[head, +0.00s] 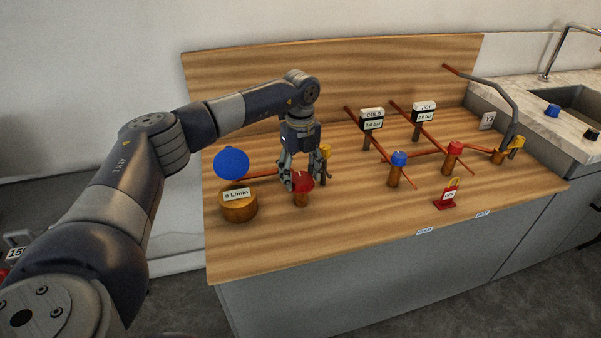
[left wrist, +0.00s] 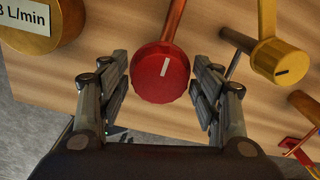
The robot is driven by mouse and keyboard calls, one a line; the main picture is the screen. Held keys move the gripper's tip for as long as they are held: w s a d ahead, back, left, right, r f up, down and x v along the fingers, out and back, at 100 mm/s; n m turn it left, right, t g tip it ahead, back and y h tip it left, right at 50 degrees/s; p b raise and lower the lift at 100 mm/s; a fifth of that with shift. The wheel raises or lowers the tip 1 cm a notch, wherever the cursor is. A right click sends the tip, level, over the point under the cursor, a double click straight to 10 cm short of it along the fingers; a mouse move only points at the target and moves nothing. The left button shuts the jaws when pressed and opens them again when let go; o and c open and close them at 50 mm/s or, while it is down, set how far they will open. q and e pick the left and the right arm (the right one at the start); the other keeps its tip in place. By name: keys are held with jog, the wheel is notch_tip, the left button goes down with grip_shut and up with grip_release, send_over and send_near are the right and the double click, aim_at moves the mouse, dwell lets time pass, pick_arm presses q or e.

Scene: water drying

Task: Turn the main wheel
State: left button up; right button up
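A red round wheel (head: 301,183) with a white mark on top sits on a short copper stem on the wooden board. I cannot tell for sure that it is the main wheel. My left gripper (head: 305,178) points down over it. In the left wrist view the red wheel (left wrist: 160,72) lies between the two spread fingers of the left gripper (left wrist: 162,80), with a gap visible on each side. The white mark is slightly tilted from the vertical there. My right gripper is in neither view.
A brass flow meter (head: 239,208) labelled in L/min and a blue disc (head: 231,163) stand to the left. A yellow valve (head: 325,150) is close behind the gripper. A blue knob (head: 399,159), a red knob (head: 454,147) and a red padlocked tag (head: 446,200) are to the right.

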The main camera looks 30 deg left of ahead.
pick_arm(q)
jog(key=c, duration=0.4)
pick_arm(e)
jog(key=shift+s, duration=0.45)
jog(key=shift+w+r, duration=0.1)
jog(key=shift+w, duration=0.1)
